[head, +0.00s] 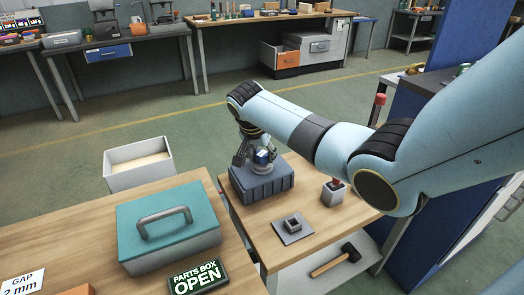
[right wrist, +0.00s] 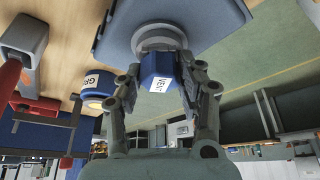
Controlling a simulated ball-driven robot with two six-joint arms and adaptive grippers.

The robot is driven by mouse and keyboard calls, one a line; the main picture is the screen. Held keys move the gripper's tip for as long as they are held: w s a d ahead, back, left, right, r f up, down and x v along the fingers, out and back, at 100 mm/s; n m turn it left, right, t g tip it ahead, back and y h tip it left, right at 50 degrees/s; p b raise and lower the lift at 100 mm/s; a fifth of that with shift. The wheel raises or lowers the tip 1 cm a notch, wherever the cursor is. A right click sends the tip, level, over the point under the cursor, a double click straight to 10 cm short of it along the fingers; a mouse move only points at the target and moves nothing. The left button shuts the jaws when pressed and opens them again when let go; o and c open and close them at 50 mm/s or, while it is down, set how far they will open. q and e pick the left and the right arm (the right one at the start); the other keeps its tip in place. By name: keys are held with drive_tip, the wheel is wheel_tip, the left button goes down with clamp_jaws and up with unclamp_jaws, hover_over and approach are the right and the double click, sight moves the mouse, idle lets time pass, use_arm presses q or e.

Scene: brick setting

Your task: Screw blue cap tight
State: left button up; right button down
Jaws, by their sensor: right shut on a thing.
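The blue cap (head: 263,155) is a faceted blue piece with a white label, seated on a round grey neck (head: 262,168) on top of a dark blue-grey block (head: 262,185). My right gripper (head: 257,152) comes down on it from above. In the right wrist view the blue cap (right wrist: 158,68) sits between the two fingers of my right gripper (right wrist: 162,78), which are shut on it. The round grey neck (right wrist: 160,40) is right against the cap. The thread is hidden, so I cannot tell how tight the cap sits. My left gripper is not in view.
The block stands on a small wooden table beside a grey square fitting (head: 292,229) and a grey holder (head: 333,192) with a red-handled tool. A teal-lidded box (head: 170,215) and an open sign (head: 195,279) are on the left table. A hammer (head: 335,260) lies on the lower shelf.

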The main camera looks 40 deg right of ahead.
drive_tip(key=shift+m+g, duration=0.3)
drive_tip(key=shift+m, duration=0.6)
drive_tip(key=m+g+b, duration=0.1)
drive_tip(key=m, duration=0.2)
drive_tip(key=shift+f, duration=0.1)
drive_tip(key=shift+m+g+b, duration=0.75)
drive_tip(key=shift+m+g, duration=0.05)
drive_tip(key=shift+m, duration=1.1)
drive_tip(key=shift+m+b, duration=0.35)
drive_tip(key=shift+m, duration=0.15)
drive_tip(key=shift+c, duration=1.8)
unclamp_jaws()
